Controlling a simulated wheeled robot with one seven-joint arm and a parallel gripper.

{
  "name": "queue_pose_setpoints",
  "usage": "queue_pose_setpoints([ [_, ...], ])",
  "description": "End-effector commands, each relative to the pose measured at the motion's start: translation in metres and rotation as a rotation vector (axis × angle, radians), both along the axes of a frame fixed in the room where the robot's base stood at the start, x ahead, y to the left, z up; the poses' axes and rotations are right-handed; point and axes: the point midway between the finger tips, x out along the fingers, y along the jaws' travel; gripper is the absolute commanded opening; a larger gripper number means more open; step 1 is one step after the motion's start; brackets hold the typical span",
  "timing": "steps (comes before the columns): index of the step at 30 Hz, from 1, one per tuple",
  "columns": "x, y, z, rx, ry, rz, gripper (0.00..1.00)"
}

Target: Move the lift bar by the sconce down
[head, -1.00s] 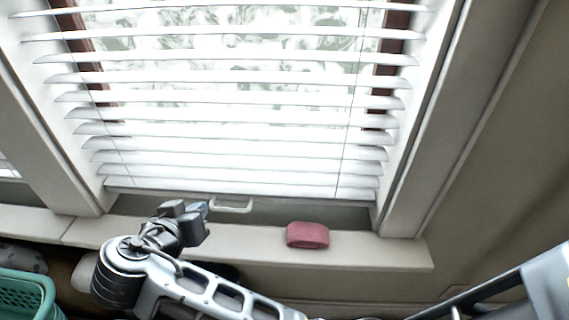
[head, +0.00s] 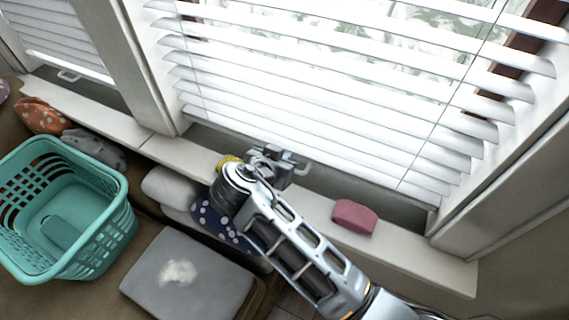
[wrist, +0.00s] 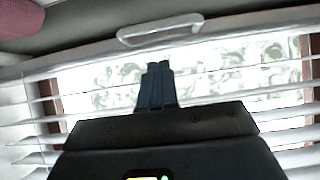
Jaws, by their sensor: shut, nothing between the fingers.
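A white blind with a bottom rail (head: 345,175) hangs in front of me, a little above the window sill. Its pale lift bar, a loop handle (head: 304,167), is partly hidden behind my gripper (head: 292,166). In the wrist view, which looks upside down, the whole lift bar (wrist: 160,30) shows past my fingertips (wrist: 157,66). My fingers are shut and empty; they appear close to the bar, and I see no grip on it. A second blind at the far left has its own lift bar (head: 69,76). No sconce is in view.
A pink block (head: 354,216) sits on the sill (head: 420,255) right of my gripper. A teal basket (head: 105,225), a grey cushion (head: 190,280) and several soft items lie below the sill at left. A white post (head: 150,80) separates the windows.

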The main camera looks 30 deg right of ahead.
Motion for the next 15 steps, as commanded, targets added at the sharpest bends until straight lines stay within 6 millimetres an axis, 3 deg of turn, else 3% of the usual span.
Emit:
queue_pose_setpoints([
  [6, 0.001, -0.002, -0.027, 0.000, 0.004, 0.004, 0.00],
  [15, 0.002, -0.003, -0.035, 0.000, 0.002, 0.005, 0.00],
])
